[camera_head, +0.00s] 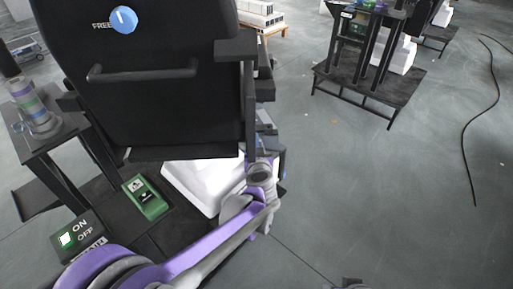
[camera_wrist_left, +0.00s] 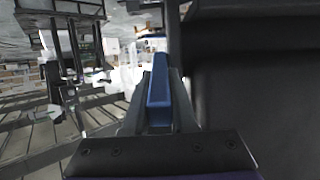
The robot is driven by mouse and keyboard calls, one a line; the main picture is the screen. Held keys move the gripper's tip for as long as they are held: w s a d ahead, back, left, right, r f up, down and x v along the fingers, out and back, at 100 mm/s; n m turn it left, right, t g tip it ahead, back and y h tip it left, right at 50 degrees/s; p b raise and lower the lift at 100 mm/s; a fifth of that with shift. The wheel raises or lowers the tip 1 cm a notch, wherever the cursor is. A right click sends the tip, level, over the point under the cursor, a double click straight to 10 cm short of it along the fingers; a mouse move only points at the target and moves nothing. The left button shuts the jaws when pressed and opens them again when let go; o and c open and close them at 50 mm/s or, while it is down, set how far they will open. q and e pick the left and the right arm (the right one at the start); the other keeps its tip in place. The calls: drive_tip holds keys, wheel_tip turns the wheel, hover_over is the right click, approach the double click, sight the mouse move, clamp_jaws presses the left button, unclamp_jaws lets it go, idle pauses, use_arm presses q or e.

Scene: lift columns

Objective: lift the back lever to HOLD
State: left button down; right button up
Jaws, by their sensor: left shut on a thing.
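A black chair-like seat back (camera_head: 150,120) fills the upper left of the head view. It carries a blue round dial (camera_head: 123,19) with a white mark, beside the word FREE, and a dark bar handle. My left arm reaches across from the bottom left to the seat's right side. In the left wrist view, my left gripper (camera_wrist_left: 160,82) is shut on a blue lever (camera_wrist_left: 159,92), which lies between the fingers beside a dark panel. The lever's far end and base are hidden. My right gripper is not in view.
A green box (camera_head: 146,197) and an ON/OFF switch box (camera_head: 80,238) sit on the dark platform below the seat. A side table (camera_head: 45,140) holds a striped cylinder (camera_head: 36,108). A dark stand (camera_head: 370,85) is at the back right. The floor at right is open, with a cable (camera_head: 466,130).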

use_arm(q)
drive_tip(key=shift+r, duration=0.1)
drive_tip(key=c, duration=0.7)
unclamp_jaws()
drive_tip(key=shift+s, duration=0.1)
drive_tip(key=shift+s+d+r, duration=0.1)
drive_tip(key=shift+s, duration=0.2)
drive_tip(key=f+v, duration=0.1)
drive_tip(key=v, duration=0.4)
drive_tip(key=f+v, duration=0.1)
drive_tip(key=v, duration=0.4)
drive_tip(key=s+f+p+v, duration=0.1)
drive_tip(key=v, duration=0.4)
drive_tip(key=shift+s+d+f, duration=0.1)
drive_tip(key=shift+s+f, duration=0.1)
drive_tip(key=shift+s, duration=0.1)
